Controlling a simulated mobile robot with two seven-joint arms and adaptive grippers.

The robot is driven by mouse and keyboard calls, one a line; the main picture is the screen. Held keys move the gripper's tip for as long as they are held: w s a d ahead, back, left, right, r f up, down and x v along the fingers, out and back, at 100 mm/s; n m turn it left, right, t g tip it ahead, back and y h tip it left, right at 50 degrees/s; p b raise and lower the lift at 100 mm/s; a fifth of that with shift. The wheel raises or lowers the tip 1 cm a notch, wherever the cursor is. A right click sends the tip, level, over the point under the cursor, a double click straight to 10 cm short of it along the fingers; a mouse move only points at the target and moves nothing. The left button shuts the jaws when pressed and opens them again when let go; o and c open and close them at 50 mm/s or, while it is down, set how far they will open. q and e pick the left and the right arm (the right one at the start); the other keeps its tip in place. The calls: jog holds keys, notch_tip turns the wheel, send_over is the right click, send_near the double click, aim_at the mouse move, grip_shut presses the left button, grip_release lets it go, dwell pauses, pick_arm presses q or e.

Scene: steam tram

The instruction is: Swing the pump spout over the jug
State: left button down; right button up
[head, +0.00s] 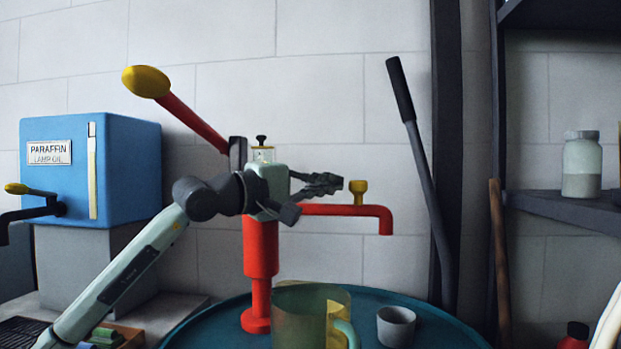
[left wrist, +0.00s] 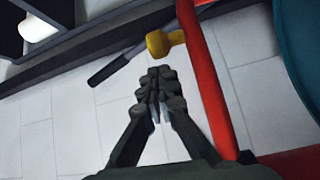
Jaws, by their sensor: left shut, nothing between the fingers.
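The red pump (head: 261,250) stands on a teal drum top. Its spout (head: 340,210) points right, with its end bent down; a yellow knob (head: 358,188) sits on top. The translucent yellow-green jug (head: 297,318) stands on the drum in front of the pump, left of the spout's end in the picture. My left gripper (head: 337,183) is shut and empty, just above the spout and left of the knob. In the left wrist view its closed fingers (left wrist: 157,88) lie beside the red spout (left wrist: 208,80) and close to the yellow knob (left wrist: 165,43). I cannot tell whether they touch. My right gripper is not in view.
A grey cup (head: 396,326) stands on the drum top (head: 440,325) right of the jug. The pump's yellow-tipped handle (head: 190,115) rises left. A dark lever (head: 425,170) leans at the wall. A blue paraffin tank (head: 75,185) stands left, and a shelf (head: 560,207) with a bottle right.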

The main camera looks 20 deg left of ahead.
pick_arm(q)
jog(key=shift+x, duration=1.45)
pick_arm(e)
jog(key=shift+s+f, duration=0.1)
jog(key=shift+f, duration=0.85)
pick_arm(q)
jog(key=shift+s, duration=0.2)
